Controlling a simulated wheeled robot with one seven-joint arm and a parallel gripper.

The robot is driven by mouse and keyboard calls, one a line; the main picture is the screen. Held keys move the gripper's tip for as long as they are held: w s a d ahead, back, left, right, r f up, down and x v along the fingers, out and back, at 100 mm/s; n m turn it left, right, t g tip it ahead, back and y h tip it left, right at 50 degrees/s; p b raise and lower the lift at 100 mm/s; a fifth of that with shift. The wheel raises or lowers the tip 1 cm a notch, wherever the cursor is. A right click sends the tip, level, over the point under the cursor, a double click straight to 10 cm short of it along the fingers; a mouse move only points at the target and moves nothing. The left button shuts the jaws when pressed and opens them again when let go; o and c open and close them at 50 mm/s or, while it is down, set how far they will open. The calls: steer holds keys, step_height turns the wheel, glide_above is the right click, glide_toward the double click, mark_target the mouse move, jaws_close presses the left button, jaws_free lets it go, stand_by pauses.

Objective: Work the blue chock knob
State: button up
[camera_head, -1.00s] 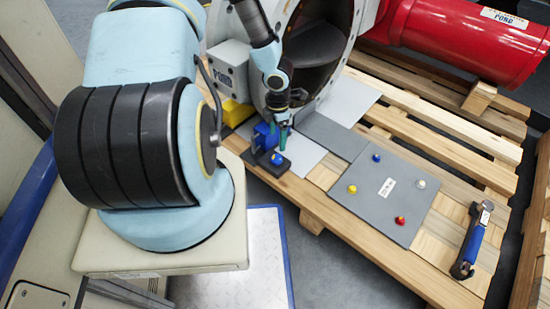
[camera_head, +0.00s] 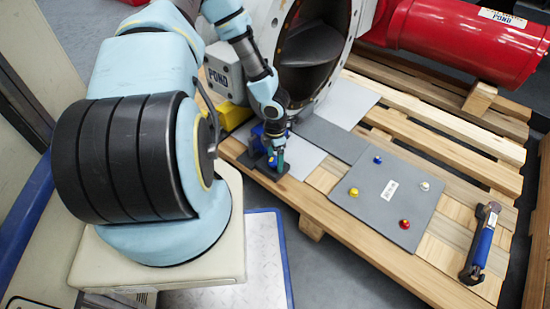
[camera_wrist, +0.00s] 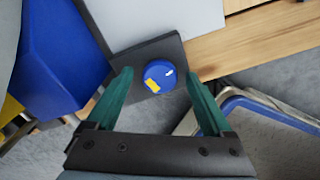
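The blue chock knob (camera_wrist: 158,72) is a round blue cap with a yellow patch and a small white mark. It sits on a dark grey plate (camera_wrist: 136,57) beside the blue chock body (camera_wrist: 60,55). My gripper (camera_wrist: 160,77) is open, with one green finger on each side of the knob and visible gaps between. I cannot tell how far the fingertips are above the plate. In the head view my gripper (camera_head: 276,158) is over the dark plate (camera_head: 262,172), next to the blue chock (camera_head: 256,139), and hides the knob.
The chock stands at the edge of a wooden pallet (camera_head: 345,227). A grey panel (camera_head: 377,215) with several coloured knobs and a blue-handled tool (camera_head: 481,243) lie to the right. The large valve (camera_head: 310,45) stands behind. A yellow block (camera_head: 231,115) is left of the chock.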

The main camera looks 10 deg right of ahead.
jaws_close()
stand_by(0.5)
steer(key=shift+r+p, duration=0.1)
steer(key=shift+p, duration=0.45)
steer(key=shift+r+m+p, duration=0.15)
steer(key=shift+m+p, duration=0.65)
steer(key=shift+p, duration=0.05)
steer(key=shift+m+p, duration=0.7)
steer(key=shift+p, duration=0.25)
steer(key=m+p, duration=0.3)
steer(key=m, duration=0.2)
steer(key=shift+s+m, duration=0.1)
steer(key=shift+m, duration=0.2)
steer(key=m, duration=0.1)
steer(key=m+p, duration=0.1)
steer(key=m, duration=0.3)
steer(key=shift+f, duration=0.25)
steer(key=m, duration=0.6)
steer(key=shift+s+p, duration=0.1)
steer(key=shift+p, duration=0.3)
